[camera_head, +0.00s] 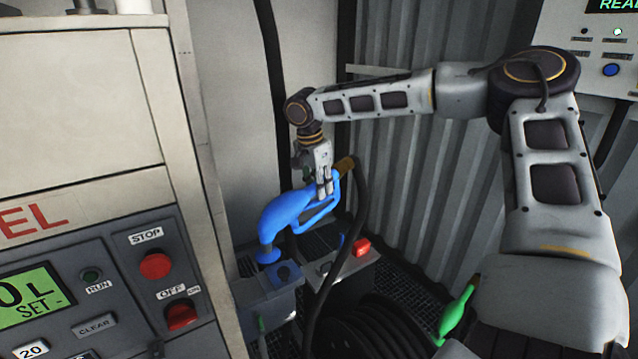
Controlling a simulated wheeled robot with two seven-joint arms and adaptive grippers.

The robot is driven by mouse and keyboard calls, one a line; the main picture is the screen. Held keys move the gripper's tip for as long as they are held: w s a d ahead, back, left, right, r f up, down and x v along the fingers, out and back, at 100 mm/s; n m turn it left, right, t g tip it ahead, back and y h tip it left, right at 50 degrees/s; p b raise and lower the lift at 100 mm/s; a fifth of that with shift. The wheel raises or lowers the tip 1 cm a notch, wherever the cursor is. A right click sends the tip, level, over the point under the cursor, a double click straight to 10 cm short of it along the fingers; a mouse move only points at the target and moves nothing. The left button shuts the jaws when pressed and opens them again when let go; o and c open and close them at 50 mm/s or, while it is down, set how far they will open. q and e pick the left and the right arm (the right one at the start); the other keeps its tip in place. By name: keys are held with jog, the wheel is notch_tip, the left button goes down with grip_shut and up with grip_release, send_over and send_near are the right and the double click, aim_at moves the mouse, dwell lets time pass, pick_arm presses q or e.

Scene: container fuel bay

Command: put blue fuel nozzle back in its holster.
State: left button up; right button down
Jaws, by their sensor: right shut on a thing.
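The blue fuel nozzle (284,211) hangs in my right gripper (324,188), whose fingers are shut on its upper handle part. The nozzle's spout points down, its end at a blue collar just above a grey box. That box looks like the holster (262,292) and has a dark blue round opening on top. The spout end appears above and slightly left of this opening; whether it touches the box I cannot tell. A black hose (358,205) runs from the brass fitting at the nozzle's back down to the floor area. My left gripper is out of view.
A pump cabinet (85,195) with red STOP and OFF controls stands close on the left. A grey box with a red part (361,247) sits right of the holster. A coiled hose (372,328) and green nozzle (455,313) lie lower right. A corrugated wall (430,170) stands behind.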

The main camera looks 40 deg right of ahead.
jog(key=shift+f, duration=0.4)
jog(key=c, duration=1.1)
grip_release()
jog(key=r, duration=0.4)
jog(key=a+r, duration=0.1)
jog(key=r, duration=0.3)
jog(key=a+r, duration=0.1)
jog(key=r, duration=0.3)
jog(key=shift+s+a, duration=0.1)
jog(key=shift+a, duration=0.1)
